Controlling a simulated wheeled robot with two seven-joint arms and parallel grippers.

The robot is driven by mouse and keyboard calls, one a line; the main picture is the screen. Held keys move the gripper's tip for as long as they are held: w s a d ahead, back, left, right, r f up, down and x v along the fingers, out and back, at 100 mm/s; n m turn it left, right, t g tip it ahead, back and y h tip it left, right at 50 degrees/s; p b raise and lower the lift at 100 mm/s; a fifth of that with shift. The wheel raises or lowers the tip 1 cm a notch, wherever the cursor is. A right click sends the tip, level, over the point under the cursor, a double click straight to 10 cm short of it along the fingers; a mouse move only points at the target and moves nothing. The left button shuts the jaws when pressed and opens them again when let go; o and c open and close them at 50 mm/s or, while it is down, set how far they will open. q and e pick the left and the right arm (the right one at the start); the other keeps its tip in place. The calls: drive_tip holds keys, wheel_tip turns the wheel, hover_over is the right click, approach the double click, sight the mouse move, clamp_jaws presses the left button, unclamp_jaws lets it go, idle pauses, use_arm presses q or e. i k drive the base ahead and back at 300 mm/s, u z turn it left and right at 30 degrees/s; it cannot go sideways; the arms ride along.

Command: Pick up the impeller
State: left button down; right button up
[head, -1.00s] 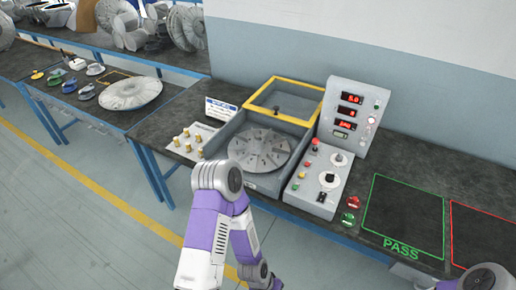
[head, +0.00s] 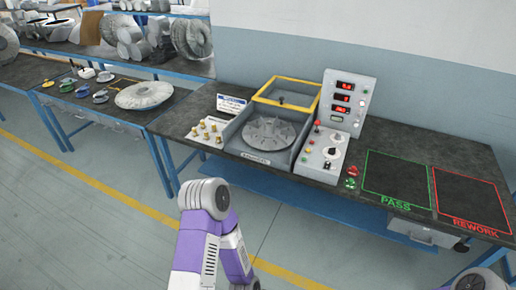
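A grey round impeller (head: 144,95) lies flat on the left bench. A second grey finned disc (head: 269,133) sits inside the open balancing machine (head: 249,155) on the right bench. The frames do not show which of the two the task means. A purple and white arm of mine rises at the bottom centre, and part of another shows at the bottom right corner. Neither gripper can be seen, and no arm touches either disc.
Several small coloured tools (head: 83,90) lie left of the impeller. Brass weights (head: 207,130) stand beside the machine. A control panel (head: 320,157) and red displays (head: 346,102) are right of it. The PASS area (head: 396,180) and REWORK area (head: 468,198) are empty. Floor is open at left.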

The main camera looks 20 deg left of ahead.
sight(257, 134)
drive_tip(key=z, duration=1.65)
drive_tip(key=k, duration=0.1)
drive_tip(key=u, duration=3.05)
drive_tip(key=i, duration=1.75)
drive_tip(key=z, duration=0.75)
